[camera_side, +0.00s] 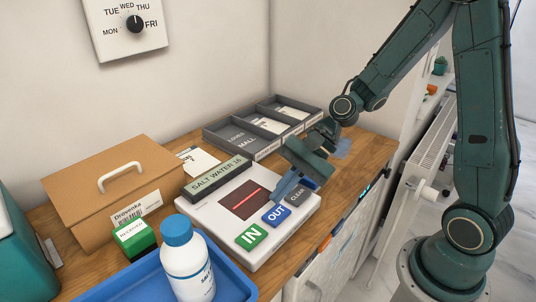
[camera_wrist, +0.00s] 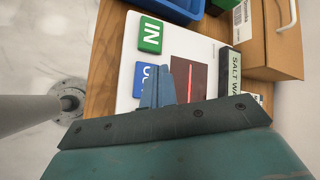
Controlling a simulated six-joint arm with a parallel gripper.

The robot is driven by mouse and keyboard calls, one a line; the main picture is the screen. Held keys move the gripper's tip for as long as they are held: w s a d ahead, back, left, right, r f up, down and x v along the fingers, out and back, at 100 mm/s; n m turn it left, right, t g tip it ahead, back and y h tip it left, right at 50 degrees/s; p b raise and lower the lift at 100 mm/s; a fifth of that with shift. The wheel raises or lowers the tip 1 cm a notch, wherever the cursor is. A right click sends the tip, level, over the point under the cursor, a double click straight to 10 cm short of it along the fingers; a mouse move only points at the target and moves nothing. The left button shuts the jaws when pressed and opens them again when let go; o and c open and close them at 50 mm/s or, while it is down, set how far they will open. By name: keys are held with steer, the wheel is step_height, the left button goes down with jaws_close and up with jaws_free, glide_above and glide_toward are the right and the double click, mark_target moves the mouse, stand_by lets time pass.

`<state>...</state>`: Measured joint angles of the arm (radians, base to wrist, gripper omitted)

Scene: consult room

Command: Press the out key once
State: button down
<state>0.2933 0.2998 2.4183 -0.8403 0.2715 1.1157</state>
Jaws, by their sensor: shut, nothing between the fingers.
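The blue OUT key (camera_side: 276,215) sits on the white keypad unit (camera_side: 222,246), between the green IN key (camera_side: 251,236) and the grey CLEAR key (camera_side: 296,196). My gripper (camera_side: 279,194) is shut and empty, its fingertips pointing down just behind the OUT key, near the CLEAR key. In the wrist view my fingers (camera_wrist: 158,72) cover part of the OUT key (camera_wrist: 141,76), while the IN key (camera_wrist: 150,35) is clear. I cannot tell whether the fingertips touch the unit. A dark window (camera_side: 241,202) with a red line lies left of the fingers.
A display bar reading SALT WATER 16 (camera_side: 217,179) stands at the unit's back. A white bottle with a blue cap (camera_side: 187,264) stands in a blue tray (camera_side: 236,287) in front. A brown box (camera_side: 98,190) is left; a grey divided tray (camera_side: 226,141) is behind.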

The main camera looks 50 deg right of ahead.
mark_target(288, 212)
steer(key=shift+r, duration=1.6)
steer(key=s+d+r+n+t+h, duration=0.1)
steer(key=s+d+r+n+h, duration=0.3)
steer(key=s+d+r+n, duration=0.1)
steer(key=s+d+r+n+t+h, duration=0.1)
steer(key=s+d+r+n+h, duration=0.3)
steer(key=s+n, duration=0.3)
steer(key=s+r, duration=0.1)
steer(key=s, duration=0.2)
steer(key=shift+d+r+n+t+h, duration=0.25)
steer(key=shift+d+n+t+h, duration=0.05)
steer(key=shift+d+t+h, duration=0.1)
